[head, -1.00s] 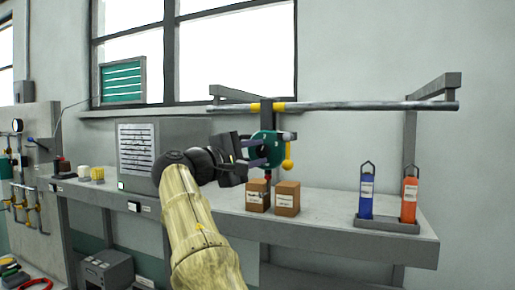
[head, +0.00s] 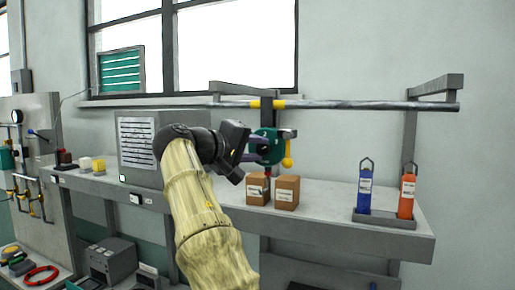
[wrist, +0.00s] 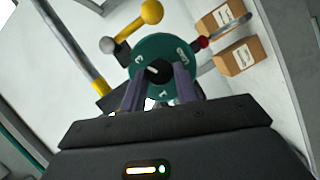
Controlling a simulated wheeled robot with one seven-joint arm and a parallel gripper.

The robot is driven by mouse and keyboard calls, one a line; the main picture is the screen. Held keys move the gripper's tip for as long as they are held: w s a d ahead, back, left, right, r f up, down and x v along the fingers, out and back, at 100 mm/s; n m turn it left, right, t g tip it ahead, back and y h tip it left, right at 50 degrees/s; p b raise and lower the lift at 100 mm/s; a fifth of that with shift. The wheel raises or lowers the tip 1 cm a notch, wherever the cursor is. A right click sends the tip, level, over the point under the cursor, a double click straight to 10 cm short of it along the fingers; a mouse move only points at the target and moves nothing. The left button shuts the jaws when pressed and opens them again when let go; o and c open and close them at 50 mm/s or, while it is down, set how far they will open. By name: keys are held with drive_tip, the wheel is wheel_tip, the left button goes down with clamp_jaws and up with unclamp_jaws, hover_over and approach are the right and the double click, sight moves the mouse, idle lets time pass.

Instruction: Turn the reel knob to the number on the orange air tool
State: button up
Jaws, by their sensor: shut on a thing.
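The green reel (head: 270,146) hangs from the rail above the bench. In the wrist view its round green face (wrist: 178,52) carries white marks, too small and tilted to read surely. The dark knob (wrist: 158,72) with a white pointer line sits at its centre. My gripper (head: 262,151) is in front of the reel; in the wrist view its purple fingers (wrist: 160,84) are shut on the knob. The orange air tool (head: 407,194) stands upright at the right in a grey tray, with a white label too small to read.
A blue tool (head: 365,190) stands beside the orange one in the grey tray (head: 385,220). Two brown boxes (head: 286,192) stand below the reel. A yellow ball-ended lever (head: 288,160) hangs at the reel's right. The bench between boxes and tray is clear.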

drive_tip(key=shift+f, duration=0.35)
drive_tip(key=o, duration=0.9)
drive_tip(key=shift+o, duration=0.4)
drive_tip(key=shift+s+r, duration=0.1)
drive_tip(key=shift+r, duration=0.1)
drive_tip(key=p+v, duration=0.1)
drive_tip(key=v, duration=1.6)
drive_tip(key=shift+a, duration=0.15)
drive_tip(key=shift+s, duration=0.1)
